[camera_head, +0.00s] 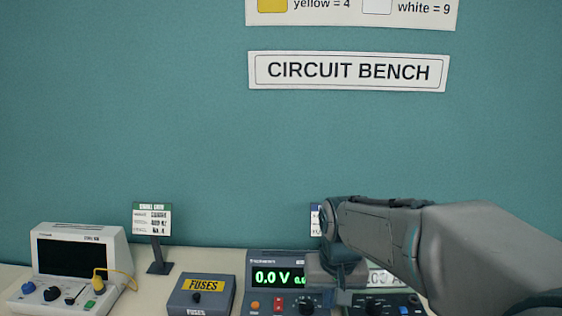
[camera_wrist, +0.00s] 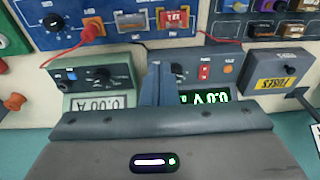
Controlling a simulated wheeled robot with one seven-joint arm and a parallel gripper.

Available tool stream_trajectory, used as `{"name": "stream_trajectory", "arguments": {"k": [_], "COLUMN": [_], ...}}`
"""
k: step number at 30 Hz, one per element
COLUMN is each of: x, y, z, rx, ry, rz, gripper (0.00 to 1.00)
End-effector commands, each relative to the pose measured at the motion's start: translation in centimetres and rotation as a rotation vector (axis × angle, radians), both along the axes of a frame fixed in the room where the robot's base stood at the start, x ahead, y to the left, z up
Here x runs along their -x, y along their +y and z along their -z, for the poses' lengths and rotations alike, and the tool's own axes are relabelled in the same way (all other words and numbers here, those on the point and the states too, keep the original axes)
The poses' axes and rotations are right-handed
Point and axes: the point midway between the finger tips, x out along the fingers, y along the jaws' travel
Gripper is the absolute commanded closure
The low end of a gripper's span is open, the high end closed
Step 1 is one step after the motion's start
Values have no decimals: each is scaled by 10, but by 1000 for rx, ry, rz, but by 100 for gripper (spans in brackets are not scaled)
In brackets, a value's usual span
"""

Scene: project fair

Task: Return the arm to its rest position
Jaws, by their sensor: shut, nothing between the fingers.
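My arm reaches in from the right in the head view, and its wrist hangs over the bench in front of the power supply's right end. My gripper (camera_head: 342,298) points down there, partly cut off by the lower edge. In the wrist view my gripper (camera_wrist: 158,72) shows its two fingers together, shut and empty. The power supply (camera_head: 262,262) has a lit green display reading 0.0 V; it also shows upside down in the wrist view (camera_wrist: 230,72), just right of the fingers. A meter (camera_wrist: 98,88) reading 0.00 A sits left of them.
A grey FUSES box (camera_head: 200,299), a small sign on a stand (camera_head: 151,219) and a white oscilloscope (camera_head: 113,248) with a yellow lead stand left. A blue panel (camera_wrist: 50,38) with a red lead shows in the wrist view. The teal wall (camera_head: 120,110) above is clear except for signs.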

Motion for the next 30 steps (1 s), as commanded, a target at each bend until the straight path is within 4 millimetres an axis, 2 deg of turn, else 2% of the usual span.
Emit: {"name": "stream_trajectory", "arguments": {"k": [1, 6, 12, 18, 30], "x": [16, 67, 113, 130, 130], "y": [-9, -32, -47, -52, -52], "z": [-4, -4, 5, 11, 11], "rx": [0, 8, 20, 26, 26], "ry": [-19, -71, -115, -133, -133], "rz": [1, -5, -12, -16, -17], "gripper": [100, 100, 100, 100, 100]}}
